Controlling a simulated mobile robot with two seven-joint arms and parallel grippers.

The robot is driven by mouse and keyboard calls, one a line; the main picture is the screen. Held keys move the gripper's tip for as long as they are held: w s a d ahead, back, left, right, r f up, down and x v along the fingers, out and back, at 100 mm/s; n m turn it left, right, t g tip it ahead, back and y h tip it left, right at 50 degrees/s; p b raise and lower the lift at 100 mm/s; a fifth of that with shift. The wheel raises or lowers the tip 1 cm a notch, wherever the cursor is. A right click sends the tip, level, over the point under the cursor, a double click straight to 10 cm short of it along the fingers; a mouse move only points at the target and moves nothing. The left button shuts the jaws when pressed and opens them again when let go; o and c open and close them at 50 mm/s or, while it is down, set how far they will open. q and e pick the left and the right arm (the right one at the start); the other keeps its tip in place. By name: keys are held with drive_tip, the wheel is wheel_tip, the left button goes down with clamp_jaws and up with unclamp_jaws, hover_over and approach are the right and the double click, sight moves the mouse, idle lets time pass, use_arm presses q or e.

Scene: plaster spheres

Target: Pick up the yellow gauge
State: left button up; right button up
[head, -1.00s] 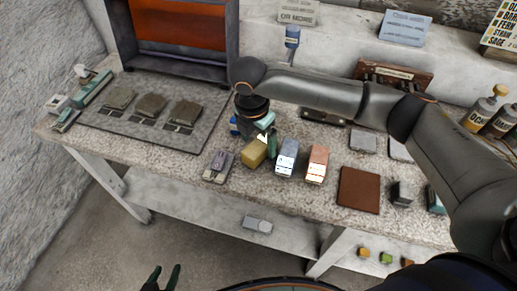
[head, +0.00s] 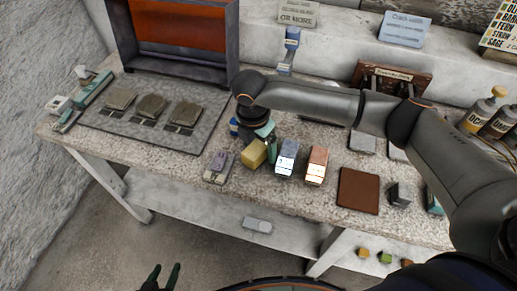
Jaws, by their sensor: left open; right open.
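The yellow gauge (head: 254,154) is a small yellow block on the speckled bench top, in a row of small blocks near the front edge. My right gripper (head: 266,143) reaches in from the right and is low over the back right of the yellow gauge. Its teal fingers are open, and one hangs close beside the gauge's right side. The gripper's body partly hides the other finger, and I cannot tell if either touches. My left gripper (head: 163,278) is open and empty at the bottom, in front of the bench.
A purple-grey block (head: 218,168) stands left of the gauge; a blue-white block (head: 286,160) and an orange-white block (head: 316,166) stand close on its right. A brown square pad (head: 358,190) lies further right. A grey mat (head: 150,112) with several stone pieces lies left.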

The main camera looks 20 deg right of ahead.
drive_tip(key=shift+f, duration=0.1)
idle(0.3)
clamp_jaws()
idle(0.6)
